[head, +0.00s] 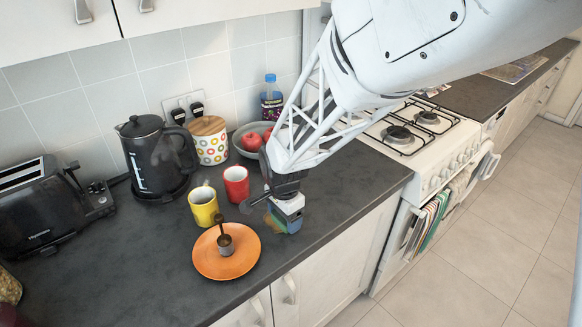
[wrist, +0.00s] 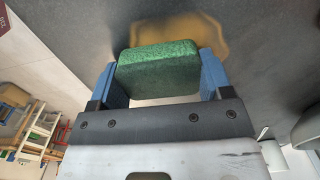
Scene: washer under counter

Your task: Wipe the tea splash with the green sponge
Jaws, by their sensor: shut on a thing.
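My gripper (head: 284,222) is low over the dark counter in the head view. In the wrist view my gripper (wrist: 158,72) has its two blue fingers shut on the sides of the green sponge (wrist: 157,66). The tea splash (wrist: 190,27) is a yellow-brown patch on the counter, just beyond the sponge in the wrist view. The sponge covers part of it. In the head view the splash is mostly hidden by my gripper. I cannot tell whether the sponge touches the counter.
An orange plate (head: 212,266) with a small dark scoop (head: 225,240) is left of my gripper. A yellow mug (head: 203,206) and red mug (head: 236,184) stand close behind. A kettle (head: 155,160), toaster (head: 42,208) and fruit bowl (head: 240,150) are farther back. The counter's front edge is near.

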